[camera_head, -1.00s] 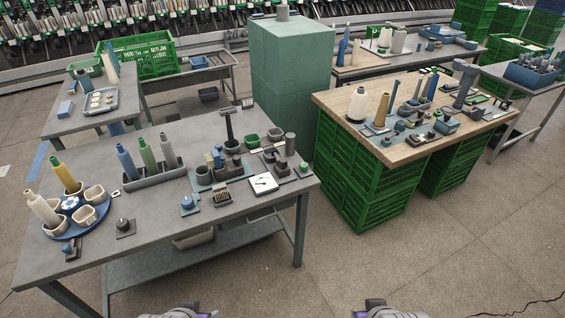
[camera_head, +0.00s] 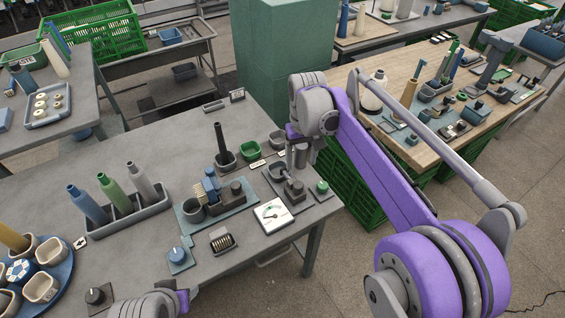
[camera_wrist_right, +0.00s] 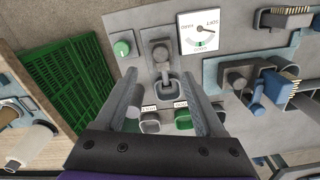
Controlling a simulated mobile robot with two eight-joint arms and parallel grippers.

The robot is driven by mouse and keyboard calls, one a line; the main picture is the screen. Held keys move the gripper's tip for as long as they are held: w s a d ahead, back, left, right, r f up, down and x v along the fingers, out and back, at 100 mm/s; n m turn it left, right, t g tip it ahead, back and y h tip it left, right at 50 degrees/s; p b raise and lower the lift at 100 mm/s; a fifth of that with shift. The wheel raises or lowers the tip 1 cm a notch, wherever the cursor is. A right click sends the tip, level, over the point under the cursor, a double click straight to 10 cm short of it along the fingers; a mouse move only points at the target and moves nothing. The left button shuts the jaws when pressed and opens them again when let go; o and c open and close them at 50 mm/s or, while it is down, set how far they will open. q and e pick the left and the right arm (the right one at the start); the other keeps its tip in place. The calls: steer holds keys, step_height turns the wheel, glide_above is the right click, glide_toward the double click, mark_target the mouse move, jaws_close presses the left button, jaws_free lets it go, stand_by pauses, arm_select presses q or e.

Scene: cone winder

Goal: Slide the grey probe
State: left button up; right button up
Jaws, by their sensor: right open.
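The grey probe (camera_wrist_right: 161,50) appears to be the dark grey block on the light grey plate beside the gauge in the right wrist view. In the head view the right gripper (camera_head: 298,155) points down above the plate. I cannot tell whether it touches anything.
A white dial gauge (camera_head: 272,215) and a green knob (camera_head: 321,187) flank the probe. Grey and green bins (camera_head: 249,150) stand behind. A blue fixture (camera_head: 213,200) is on the left. Green crates (camera_head: 350,180) stand past the table's right edge.

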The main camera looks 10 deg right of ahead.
mark_target(298, 184)
steer(key=f, duration=1)
steer(key=shift+w+a+f+b, duration=0.1)
steer(key=shift+w+f+b, duration=0.1)
steer(key=shift+f+b, duration=0.2)
steer(key=shift+r, duration=0.1)
jaws_close()
stand_by(0.9)
